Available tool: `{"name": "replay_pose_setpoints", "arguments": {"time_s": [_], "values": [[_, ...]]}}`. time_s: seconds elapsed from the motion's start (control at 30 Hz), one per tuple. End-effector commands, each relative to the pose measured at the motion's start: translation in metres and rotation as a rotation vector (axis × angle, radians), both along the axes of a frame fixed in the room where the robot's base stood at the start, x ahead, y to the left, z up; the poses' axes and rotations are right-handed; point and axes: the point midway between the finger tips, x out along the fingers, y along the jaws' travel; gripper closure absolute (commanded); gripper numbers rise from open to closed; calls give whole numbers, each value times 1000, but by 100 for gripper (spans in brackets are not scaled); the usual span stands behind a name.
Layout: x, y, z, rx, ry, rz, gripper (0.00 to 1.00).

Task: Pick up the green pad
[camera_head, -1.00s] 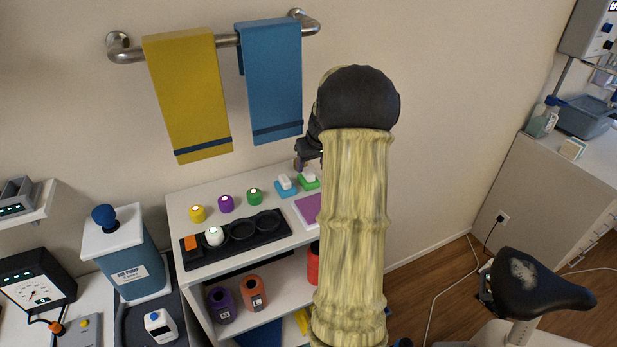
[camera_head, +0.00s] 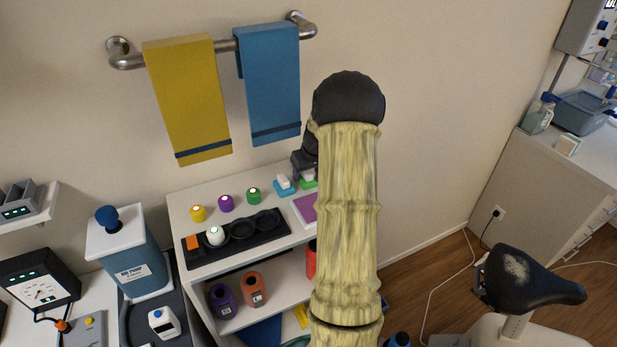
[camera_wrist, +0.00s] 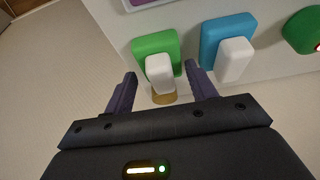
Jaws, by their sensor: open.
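The green pad (camera_wrist: 156,45) is a rounded green block with a white block (camera_wrist: 160,74) on its near side, in the wrist view. In the head view the green pad (camera_head: 309,184) shows partly, at the back right of the white shelf top, beside my arm. My gripper (camera_wrist: 160,82) is open, its two dark purple fingers on either side of the white block. I cannot tell whether they touch it. A blue pad (camera_wrist: 227,38) with its own white block lies just right of the green pad in the wrist view.
A green round knob (camera_wrist: 303,32) is at the right in the wrist view. In the head view a black tray (camera_head: 240,243) with a white knob lies in front. A purple-topped pad (camera_head: 307,207) lies close by. Yellow and blue towels (camera_head: 272,85) hang above from a rail.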

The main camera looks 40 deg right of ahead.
Motion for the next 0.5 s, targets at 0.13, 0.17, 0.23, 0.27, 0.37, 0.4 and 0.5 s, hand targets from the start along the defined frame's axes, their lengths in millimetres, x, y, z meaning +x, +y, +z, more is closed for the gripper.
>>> {"name": "replay_pose_setpoints", "arguments": {"time_s": [0.13, 0.17, 0.23, 0.27, 0.37, 0.4, 0.5], "values": [[1, 2, 0, 0, 0, 4, 44], [1, 2, 0, 0, 0, 4, 44], [1, 1, 0, 0, 0, 2, 44], [0, 1, 0, 0, 0, 2, 44], [-1, -1, 0, 0, 0, -1, 63], [-1, -1, 0, 0, 0, -2, 71], [-1, -2, 0, 0, 0, -4, 78]]}}
